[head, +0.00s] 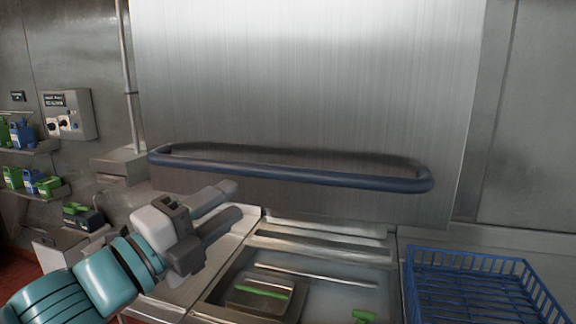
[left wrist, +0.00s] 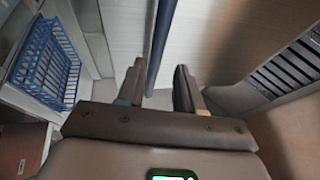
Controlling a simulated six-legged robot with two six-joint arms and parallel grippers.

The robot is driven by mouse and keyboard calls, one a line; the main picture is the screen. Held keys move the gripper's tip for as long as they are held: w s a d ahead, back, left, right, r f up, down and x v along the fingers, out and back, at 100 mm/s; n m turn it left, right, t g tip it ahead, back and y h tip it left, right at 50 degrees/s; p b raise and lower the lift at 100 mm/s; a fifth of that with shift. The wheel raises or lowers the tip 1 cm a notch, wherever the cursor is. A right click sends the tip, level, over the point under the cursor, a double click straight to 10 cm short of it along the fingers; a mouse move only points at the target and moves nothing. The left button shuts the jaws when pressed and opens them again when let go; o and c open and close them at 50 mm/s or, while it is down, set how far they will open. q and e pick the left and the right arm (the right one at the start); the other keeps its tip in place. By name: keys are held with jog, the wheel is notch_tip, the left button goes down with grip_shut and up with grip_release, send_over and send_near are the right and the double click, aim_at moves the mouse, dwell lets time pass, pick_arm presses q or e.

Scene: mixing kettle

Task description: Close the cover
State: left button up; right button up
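The cover (head: 310,90) is a large brushed-metal panel standing upright and raised above the basin in the head view. A dark blue bar handle (head: 300,173) runs across its lower part. My left gripper (head: 236,200) is open and empty, below the left part of the handle and apart from it. In the left wrist view, the handle (left wrist: 160,45) runs away beyond the gap between the fingers of the left gripper (left wrist: 158,88). My right gripper is not in view.
Below the cover is a metal basin (head: 212,292) with a green-handled lid (head: 262,292) and another green item (head: 364,315). A blue wire basket (head: 480,262) stands at the right. Shelves with green and blue containers (head: 22,133) and a control box (head: 70,114) are at the left.

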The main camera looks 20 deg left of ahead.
aim_at(285, 167)
pick_arm(q)
jog(key=p+x, duration=0.1)
jog(key=x, duration=0.5)
jog(key=p+x, duration=0.1)
jog(key=x, duration=0.6)
jog(key=shift+w+d+f+p, duration=0.1)
jog(key=shift+w+f+p, duration=0.05)
jog(key=shift+w+p, duration=0.2)
jog(key=shift+s, duration=0.1)
grip_shut()
